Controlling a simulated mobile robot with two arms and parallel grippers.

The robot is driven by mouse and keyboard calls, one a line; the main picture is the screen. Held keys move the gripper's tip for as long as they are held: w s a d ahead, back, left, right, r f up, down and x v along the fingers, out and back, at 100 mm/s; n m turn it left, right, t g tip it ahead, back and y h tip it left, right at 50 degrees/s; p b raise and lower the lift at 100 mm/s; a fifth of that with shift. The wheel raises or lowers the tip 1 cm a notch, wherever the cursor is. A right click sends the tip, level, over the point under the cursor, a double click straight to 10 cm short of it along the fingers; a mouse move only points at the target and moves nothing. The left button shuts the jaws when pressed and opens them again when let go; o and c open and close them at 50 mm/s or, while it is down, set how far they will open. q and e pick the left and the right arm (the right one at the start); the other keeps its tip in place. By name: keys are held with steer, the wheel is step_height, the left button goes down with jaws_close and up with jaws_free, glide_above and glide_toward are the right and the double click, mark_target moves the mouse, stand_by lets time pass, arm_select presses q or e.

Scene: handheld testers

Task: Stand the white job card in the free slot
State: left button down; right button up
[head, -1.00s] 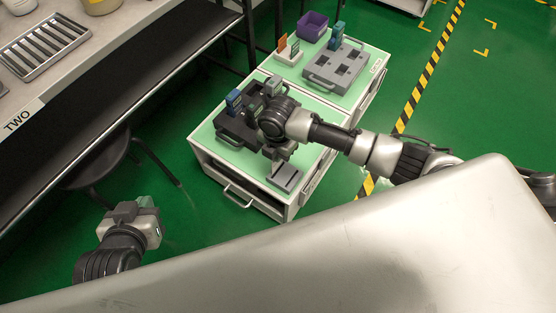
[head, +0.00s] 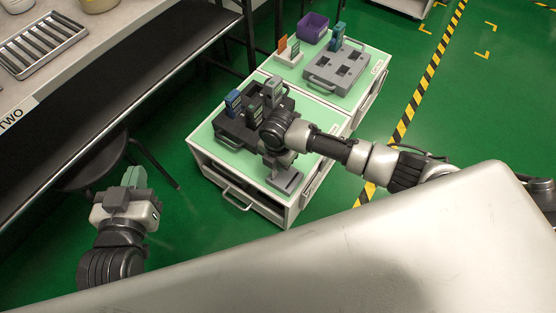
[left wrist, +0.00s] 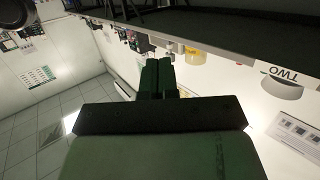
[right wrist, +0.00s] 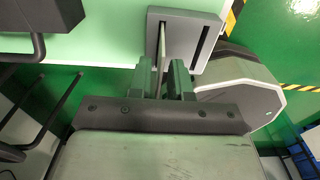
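A light, thin card, likely the white job card (right wrist: 162,45), shows edge-on in the right wrist view, at the left slot of a grey slotted block (right wrist: 182,22). The block's right slot is empty. In the head view the block (head: 286,183) lies at the near corner of the green-topped cabinet. My right gripper (right wrist: 166,75) is slightly open, its fingers at either side of the card's near end; whether they touch it is unclear. In the head view my right wrist hides the card. My left gripper (left wrist: 158,70) is shut and empty, away to the left (head: 134,178).
A dark holder (head: 238,133) with several testers stands just behind my right gripper. On the far cabinet are a grey holder (head: 322,78), a white rack (head: 290,61) with orange and green cards, and a purple bin (head: 312,27). A workbench (head: 100,38) runs along the left.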

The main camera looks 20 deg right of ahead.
steer(key=shift+o, duration=0.5)
steer(key=shift+r, duration=0.1)
